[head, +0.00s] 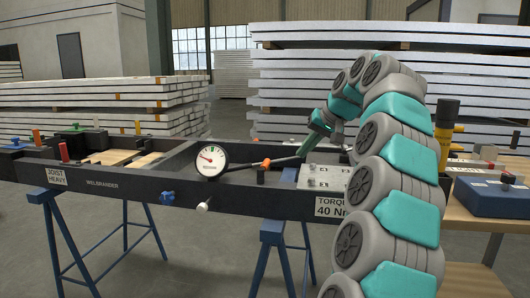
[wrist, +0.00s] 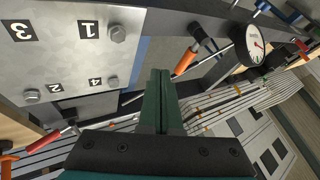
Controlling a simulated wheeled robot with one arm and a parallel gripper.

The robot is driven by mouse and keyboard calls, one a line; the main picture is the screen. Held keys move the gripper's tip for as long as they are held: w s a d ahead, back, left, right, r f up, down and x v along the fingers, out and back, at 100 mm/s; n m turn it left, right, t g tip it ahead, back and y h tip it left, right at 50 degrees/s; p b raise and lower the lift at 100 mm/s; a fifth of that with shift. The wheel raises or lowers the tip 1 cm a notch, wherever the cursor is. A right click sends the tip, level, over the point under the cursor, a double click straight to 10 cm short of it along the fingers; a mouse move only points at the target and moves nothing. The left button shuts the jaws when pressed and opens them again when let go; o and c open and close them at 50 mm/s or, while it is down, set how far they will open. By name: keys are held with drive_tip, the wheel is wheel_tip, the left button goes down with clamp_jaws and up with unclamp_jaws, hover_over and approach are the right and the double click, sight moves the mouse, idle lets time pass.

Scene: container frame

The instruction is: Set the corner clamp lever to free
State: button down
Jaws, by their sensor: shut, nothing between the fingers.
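My gripper (head: 304,152) is shut and empty, angled down over the frame beside the numbered bolt plate; its green fingers (wrist: 160,78) are pressed together in the wrist view. No part is labelled as the corner clamp. An orange-handled lever (head: 266,163) lies near the gauge, left of my fingers; an orange handle also shows past my fingertips in the wrist view (wrist: 185,61). A red-handled lever (head: 64,151) stands upright at the frame's left end. Another red handle (wrist: 46,138) shows at lower left in the wrist view. I cannot tell which is the clamp lever.
A round gauge (head: 211,159) stands on the dark frame (head: 120,187), left of the bolt plate (head: 310,180). The frame rests on blue trestles (head: 272,258). A blue case (head: 488,197) sits on the wooden bench at right. Stacked beams stand behind.

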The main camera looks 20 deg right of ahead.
drive_tip(key=w+a+f+p, duration=0.1)
drive_tip(key=w+a+f, duration=0.3)
drive_tip(key=w, duration=0.5)
wheel_tip(320, 180, down, 2)
drive_tip(key=shift+f, duration=0.1)
